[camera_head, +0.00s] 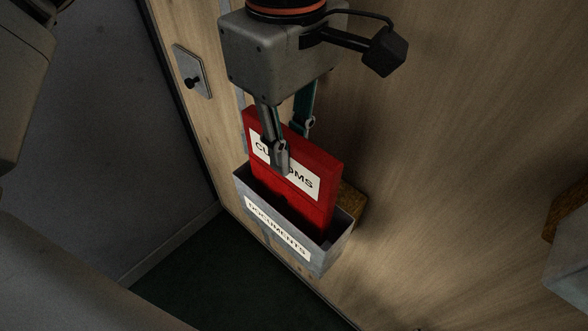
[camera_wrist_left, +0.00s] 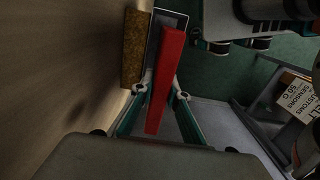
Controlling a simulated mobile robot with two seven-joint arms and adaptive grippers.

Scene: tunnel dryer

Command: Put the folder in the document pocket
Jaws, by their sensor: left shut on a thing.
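The red folder (camera_head: 321,189) has a white label reading CUSTOMS, partly hidden by a finger. Its lower part is inside the grey document pocket (camera_head: 330,258), labelled DOCUMENTS, and its upper part stands above the rim. My left gripper (camera_head: 294,146) is above the pocket, shut on the folder's upper part, with one finger on each face. In the left wrist view the folder (camera_wrist_left: 164,85) is between the fingers of my left gripper (camera_wrist_left: 163,92), with the pocket (camera_wrist_left: 180,18) beyond it. The folder's bottom edge is hidden. My right gripper does not show clearly.
The pocket is on a wooden panel (camera_head: 430,150), with a brown block (camera_head: 352,203) behind it. A metal plate with a black knob (camera_head: 191,80) is at upper left. Another grey holder (camera_head: 570,262) is at the right edge. The dark green floor (camera_head: 215,270) below is clear.

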